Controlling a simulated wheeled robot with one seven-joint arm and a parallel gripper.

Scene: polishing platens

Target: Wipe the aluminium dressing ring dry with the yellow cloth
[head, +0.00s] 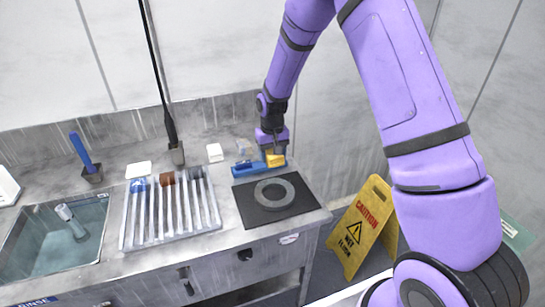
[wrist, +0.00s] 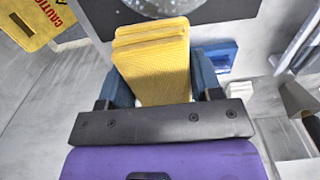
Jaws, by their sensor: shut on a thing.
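My gripper (head: 273,150) is shut on the folded yellow cloth (head: 276,160), above the back edge of the dark mat (head: 246,216). In the wrist view the cloth (wrist: 150,66) is a thick ribbed stack between the two blue fingers of my gripper (wrist: 162,80). The grey aluminium dressing ring (head: 275,207) lies flat on the mat, in front of the cloth and apart from it in the head view. Part of the ring (wrist: 165,8) shows at the top of the wrist view, speckled; the rest is out of frame.
A blue tray (head: 243,169) lies behind the mat, close to my gripper. A slotted rack (head: 125,232) stands left of the mat, with a sink (head: 35,255) farther left. A yellow caution sign (head: 358,228) stands on the floor to the right.

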